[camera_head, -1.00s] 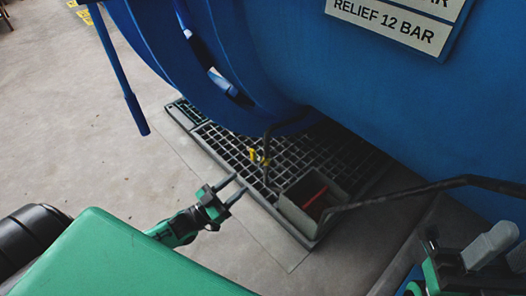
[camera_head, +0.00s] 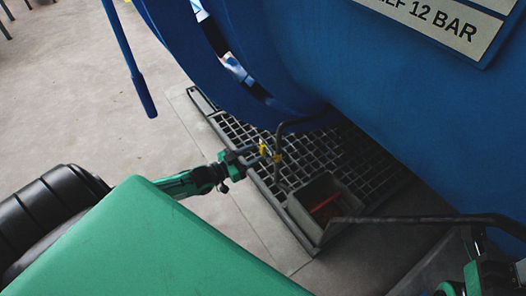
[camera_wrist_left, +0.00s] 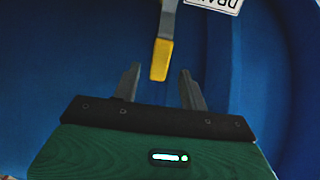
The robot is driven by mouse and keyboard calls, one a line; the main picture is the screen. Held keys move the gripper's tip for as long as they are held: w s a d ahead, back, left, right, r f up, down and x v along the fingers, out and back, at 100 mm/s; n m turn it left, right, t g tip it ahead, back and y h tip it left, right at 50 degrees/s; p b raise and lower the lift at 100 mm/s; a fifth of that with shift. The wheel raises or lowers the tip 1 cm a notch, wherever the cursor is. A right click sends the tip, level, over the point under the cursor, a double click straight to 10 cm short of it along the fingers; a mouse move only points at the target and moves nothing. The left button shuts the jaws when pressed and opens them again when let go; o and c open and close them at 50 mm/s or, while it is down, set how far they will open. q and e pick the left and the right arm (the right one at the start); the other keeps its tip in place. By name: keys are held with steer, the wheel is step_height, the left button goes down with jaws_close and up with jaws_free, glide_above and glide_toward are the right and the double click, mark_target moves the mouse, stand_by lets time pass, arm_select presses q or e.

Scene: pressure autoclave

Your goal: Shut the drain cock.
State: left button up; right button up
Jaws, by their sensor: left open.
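The drain cock (camera_head: 277,158) is a small yellow fitting on a dark pipe under the blue vessel, above the floor grating. Its lever, with a yellow grip (camera_wrist_left: 161,60), hangs down in the left wrist view; the grip also shows in the head view (camera_head: 263,149). My left gripper (camera_head: 252,155) is open, its two fingers pointing at the lever. In the left wrist view the fingertips (camera_wrist_left: 160,72) stand on either side of the grip's lower end, with gaps on both sides. I cannot tell how deep the grip is between them. My right gripper does not show clearly.
The blue vessel (camera_head: 370,80) fills the upper right, close above the cock. A grey box (camera_head: 312,184) with a red object stands on the grating (camera_head: 240,135). A dark bent bar (camera_head: 430,220) crosses at right.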

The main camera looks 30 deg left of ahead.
mark_target(261, 150)
arm_select(q)
steer(key=shift+b+x, duration=0.55)
steer(key=shift+x, duration=1.75)
jaws_close()
